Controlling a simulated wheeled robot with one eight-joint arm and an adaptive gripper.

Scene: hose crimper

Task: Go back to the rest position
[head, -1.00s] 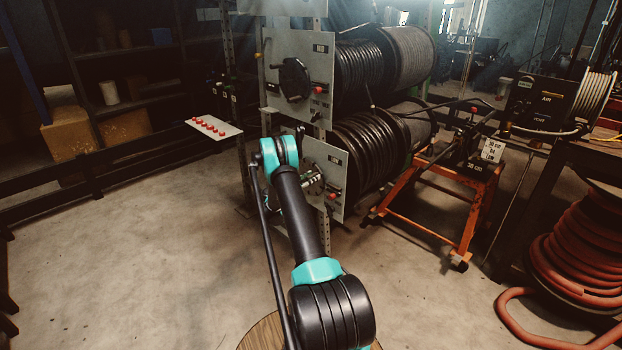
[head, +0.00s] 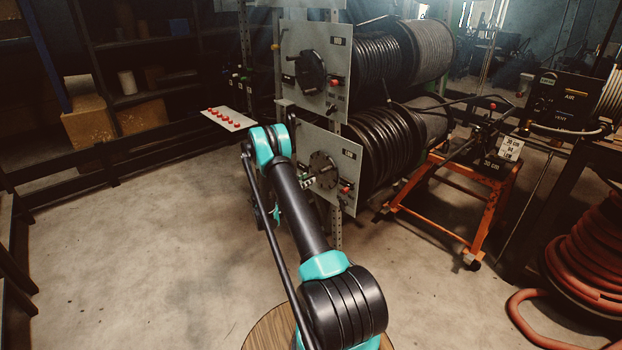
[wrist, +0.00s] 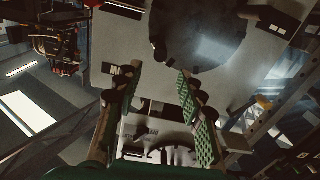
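My gripper (wrist: 158,76) is open in the wrist view, its two green-padded fingers apart with nothing held between them. Past the fingertips is a grey panel with a dark round disc (wrist: 205,35). In the head view my black and teal arm reaches forward and bends down at its far joint. My gripper there is largely hidden behind the arm, close in view to the lower grey reel panel (head: 345,170). I cannot tell the exact gap between gripper and panel.
Hose reels (head: 385,140) stand behind the lower panel and an upper panel (head: 315,100). An orange cart (head: 485,225) is to the right, with a red hose coil (head: 595,245) beyond. A plate with red knobs (head: 222,118) is at left. The floor at left is clear.

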